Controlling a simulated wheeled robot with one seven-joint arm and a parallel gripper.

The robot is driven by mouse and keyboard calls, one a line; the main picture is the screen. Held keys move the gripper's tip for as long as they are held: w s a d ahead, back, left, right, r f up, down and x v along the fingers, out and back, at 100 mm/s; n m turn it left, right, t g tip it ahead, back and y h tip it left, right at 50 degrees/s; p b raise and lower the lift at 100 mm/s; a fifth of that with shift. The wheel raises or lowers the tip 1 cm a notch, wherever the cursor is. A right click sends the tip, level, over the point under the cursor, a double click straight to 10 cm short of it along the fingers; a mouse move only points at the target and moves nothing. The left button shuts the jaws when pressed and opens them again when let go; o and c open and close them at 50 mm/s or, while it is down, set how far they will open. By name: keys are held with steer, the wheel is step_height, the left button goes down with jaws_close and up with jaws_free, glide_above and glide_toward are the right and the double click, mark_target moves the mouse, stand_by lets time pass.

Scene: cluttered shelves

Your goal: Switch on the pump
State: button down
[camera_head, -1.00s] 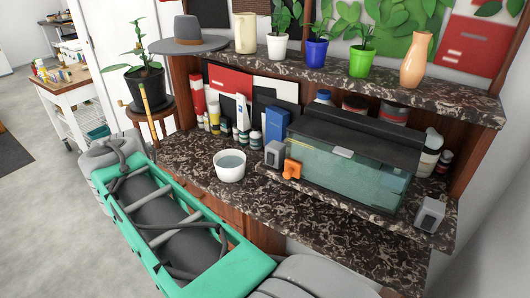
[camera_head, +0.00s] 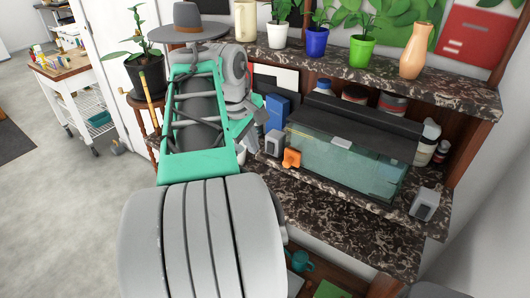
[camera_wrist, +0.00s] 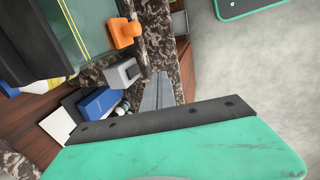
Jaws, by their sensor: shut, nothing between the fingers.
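No part is labelled as the pump. A small grey box with a pale face (camera_head: 275,143) stands at the left end of the glass tank (camera_head: 345,165), and a similar grey box (camera_head: 425,203) stands at its right end. An orange knob-like piece (camera_head: 291,157) sits by the left box. In the wrist view the left box (camera_wrist: 122,73) and the orange piece (camera_wrist: 124,32) lie to the left of my gripper (camera_wrist: 160,80). Its grey fingers are together and empty, apart from the box. In the head view my arm hides most of the gripper.
A blue box (camera_head: 276,113) stands behind the left grey box. An upper shelf (camera_head: 390,85) with potted plants and a vase (camera_head: 417,50) overhangs the tank. My arm covers the counter's left part. Bare counter (camera_head: 340,215) lies in front of the tank.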

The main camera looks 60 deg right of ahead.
mark_target(270, 148)
steer(key=d+f, duration=0.3)
steer(key=s+d+f, duration=0.1)
steer(key=d+f, duration=0.1)
steer(key=shift+d+f+p, duration=0.3)
steer(key=shift+d, duration=0.05)
